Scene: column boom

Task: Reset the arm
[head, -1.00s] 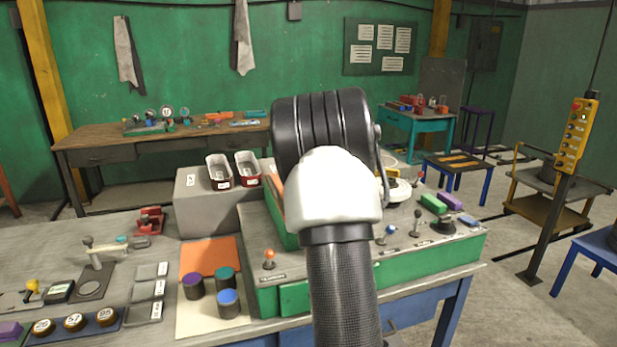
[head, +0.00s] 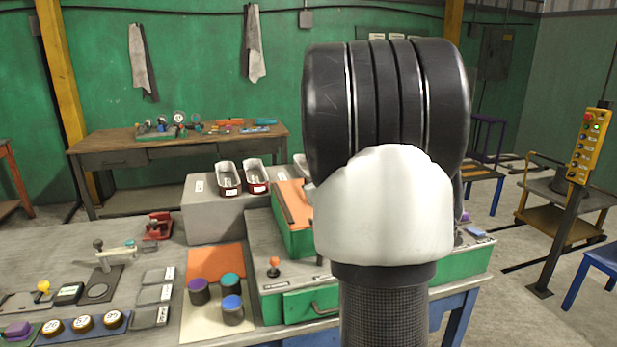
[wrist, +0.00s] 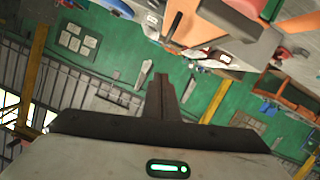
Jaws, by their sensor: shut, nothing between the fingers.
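My arm fills the middle right of the head view, with a black ribbed joint and a white link above a dark textured tube. It hides part of the green console (head: 290,305) and the wall behind. My gripper does not show in the head view. In the wrist view my gripper (wrist: 163,78) shows as dark fingers close together, shut, with nothing between them. The room appears tilted and upside down behind it, and the fingers touch nothing that I can see.
The workbench (head: 75,240) carries purple, green and blue cylinders (head: 232,308) and two red-and-white bins (head: 228,178) on a grey block. A wooden table (head: 110,155) stands behind. Open floor lies between the tables.

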